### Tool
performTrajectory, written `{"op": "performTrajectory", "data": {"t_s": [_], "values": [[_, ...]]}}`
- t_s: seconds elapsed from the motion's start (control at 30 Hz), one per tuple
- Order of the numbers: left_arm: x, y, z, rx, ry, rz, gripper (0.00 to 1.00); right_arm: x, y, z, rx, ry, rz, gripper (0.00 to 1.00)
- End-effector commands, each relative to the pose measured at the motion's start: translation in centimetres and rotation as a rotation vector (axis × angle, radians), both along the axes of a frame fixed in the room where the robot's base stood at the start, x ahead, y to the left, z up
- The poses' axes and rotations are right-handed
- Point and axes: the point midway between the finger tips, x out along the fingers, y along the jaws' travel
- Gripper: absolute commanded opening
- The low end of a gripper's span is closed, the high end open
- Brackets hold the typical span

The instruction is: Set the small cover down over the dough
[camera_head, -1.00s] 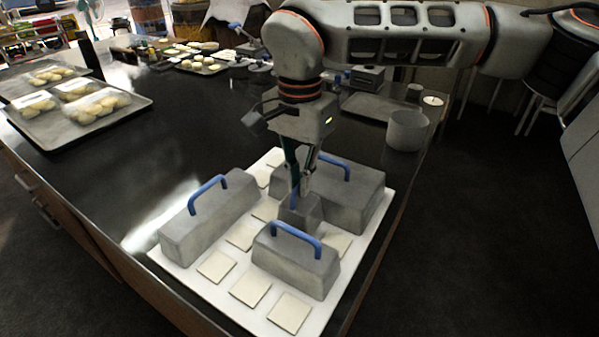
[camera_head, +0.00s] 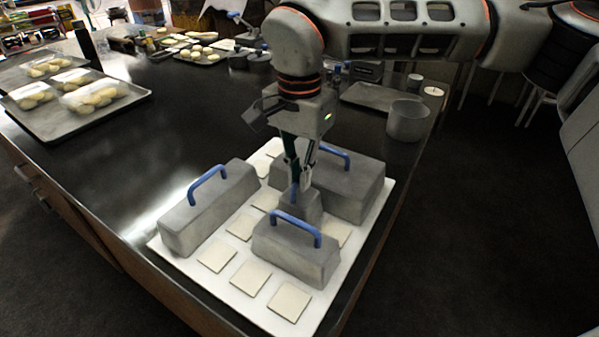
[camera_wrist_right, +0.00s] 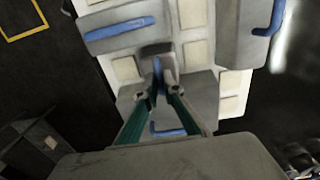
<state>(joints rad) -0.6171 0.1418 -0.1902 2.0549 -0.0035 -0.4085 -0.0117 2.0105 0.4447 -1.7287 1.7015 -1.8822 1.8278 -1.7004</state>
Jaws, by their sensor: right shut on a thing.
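The small cover (camera_head: 302,206) is a grey metal box shape with a blue handle, between the larger covers on the white board. My right gripper (camera_head: 300,180) is shut on its handle from above; the wrist view also shows the gripper (camera_wrist_right: 159,92) on the blue handle, with the small cover's grey body (camera_wrist_right: 157,50) beyond it. Whether the cover touches the board is hidden by the front cover. Flat square dough pieces (camera_head: 250,277) lie in rows on the white board (camera_head: 232,298). Any dough under the small cover is hidden. My left gripper is not in view.
Three larger grey covers with blue handles crowd around the small one: left (camera_head: 205,215), front (camera_head: 296,250) and back right (camera_head: 345,185). A grey cup (camera_head: 407,121) and a tray (camera_head: 378,100) stand behind. Trays of dough (camera_head: 75,115) sit at far left. The dark counter's middle is clear.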

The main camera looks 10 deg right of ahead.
Motion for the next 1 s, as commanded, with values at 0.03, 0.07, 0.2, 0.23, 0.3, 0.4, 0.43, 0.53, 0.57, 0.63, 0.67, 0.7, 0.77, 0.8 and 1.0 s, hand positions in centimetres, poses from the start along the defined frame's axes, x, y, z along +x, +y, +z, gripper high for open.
{"op": "performTrajectory", "data": {"t_s": [0.03, 0.07, 0.2, 0.23, 0.3, 0.4, 0.43, 0.53, 0.57, 0.63, 0.67, 0.7, 0.77, 0.8, 1.0], "values": [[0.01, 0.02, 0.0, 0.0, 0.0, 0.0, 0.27, 0.01, -0.01, -0.06, 0.0, 0.0, 0.0, 0.0], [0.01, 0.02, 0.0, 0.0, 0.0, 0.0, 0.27, 0.01, -0.01, -0.11, 0.0, 0.0, 0.0, 0.0], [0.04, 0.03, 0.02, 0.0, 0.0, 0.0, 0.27, 0.01, -0.01, -0.3, 0.0, 0.0, 0.0, 0.0], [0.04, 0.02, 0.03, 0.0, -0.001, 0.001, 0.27, 0.0, 0.0, -0.34, 0.0, 0.0, 0.0, 0.0], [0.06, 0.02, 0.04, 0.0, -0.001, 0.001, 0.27, 0.01, -0.01, -0.44, 0.0, 0.0, 0.0, 0.0], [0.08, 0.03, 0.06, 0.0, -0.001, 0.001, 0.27, 0.01, -0.01, -0.58, 0.0, 0.0, 0.0, 0.0], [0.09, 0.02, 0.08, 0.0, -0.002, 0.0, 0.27, 0.0, 0.0, -0.62, 0.0, 0.0, 0.0, 0.0], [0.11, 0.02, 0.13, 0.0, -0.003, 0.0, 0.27, 0.01, -0.01, -0.64, 0.0, 0.0, 0.0, 0.23], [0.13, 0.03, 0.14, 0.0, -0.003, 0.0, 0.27, 0.01, -0.01, -0.64, 0.0, 0.0, 0.0, 0.27], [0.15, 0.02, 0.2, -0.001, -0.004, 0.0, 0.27, 0.01, -0.01, -0.64, 0.0, 0.0, 0.0, 0.27], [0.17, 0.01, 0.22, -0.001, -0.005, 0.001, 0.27, 0.01, -0.01, -0.63, 0.0, 0.0, 0.0, 0.27], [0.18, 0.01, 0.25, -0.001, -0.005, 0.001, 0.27, 0.01, -0.01, -0.63, 0.0, 0.0, 0.0, 0.27], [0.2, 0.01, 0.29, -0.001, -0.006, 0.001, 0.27, 0.01, -0.01, -0.63, 0.0, 0.0, 0.0, 0.27], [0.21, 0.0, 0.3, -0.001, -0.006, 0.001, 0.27, 0.01, -0.01, -0.63, 0.0, 0.0, 0.0, 0.27], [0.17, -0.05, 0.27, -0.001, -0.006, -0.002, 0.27, 0.06, -0.01, 0.11, 0.0, -0.001, 0.0, 0.27]]}}
